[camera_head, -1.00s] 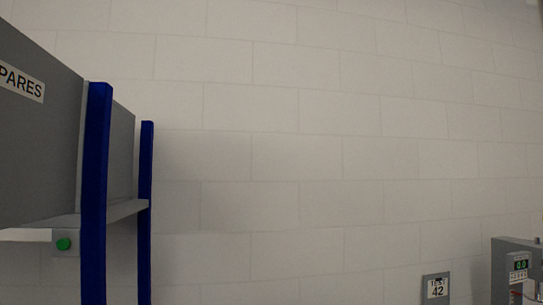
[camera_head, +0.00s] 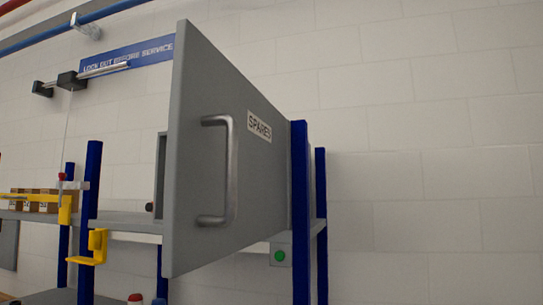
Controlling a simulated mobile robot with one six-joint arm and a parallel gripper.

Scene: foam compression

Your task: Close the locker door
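The locker door (camera_head: 195,150) is a grey panel with a "SPARES" label (camera_head: 259,127) and a silver bar handle (camera_head: 229,170). It stands swung open toward me, its right edge by a blue rack post (camera_head: 300,210). A small part of the locker body (camera_head: 160,180) shows past the door's left edge; most of the locker's inside is hidden behind the door. My gripper is not in view.
A green button (camera_head: 279,255) sits under the shelf near the blue post. At left, blue posts (camera_head: 90,190) carry a shelf with brown boxes (camera_head: 48,201) and yellow brackets (camera_head: 97,247). A blue sign (camera_head: 127,55) and pipes are on the wall. The right side shows bare wall.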

